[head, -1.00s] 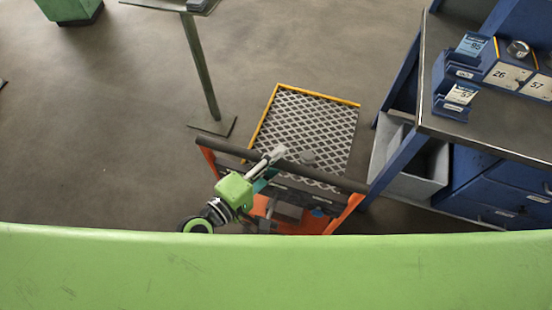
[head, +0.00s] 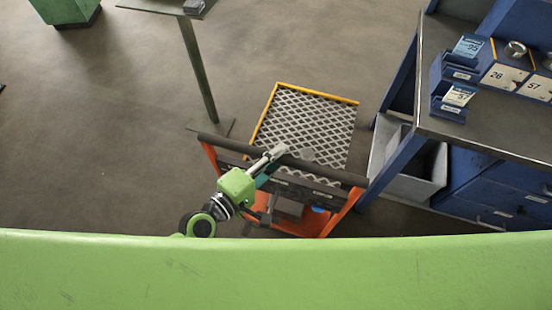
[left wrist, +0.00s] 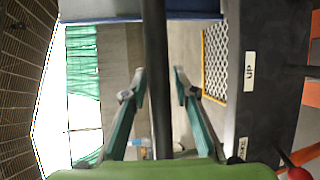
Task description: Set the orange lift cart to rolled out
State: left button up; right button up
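The orange lift cart (head: 340,212) stands below centre in the head view. Its dark handle bar (head: 330,173) runs across its near end, and its mesh platform (head: 305,125) with a yellow edge lies beyond. My left gripper (head: 270,157) is at the bar, left of its middle. In the left wrist view the bar (left wrist: 155,45) runs between the two fingers of my left gripper (left wrist: 160,75). The fingers stand apart, with a narrow gap beside the bar on the right; I see no firm grip. A dark panel (left wrist: 262,60) carries an "UP" label. My right gripper is out of view.
A blue workbench (head: 480,135) with label boxes stands close to the cart's right, a grey bin (head: 425,170) under it. A post on a base plate (head: 198,70) stands at the cart's far left. My green body covers the bottom.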

pick_arm(q)
jog(key=shift+s+a, duration=0.1)
jog(key=shift+s, duration=0.25)
jog(key=v, duration=1.2)
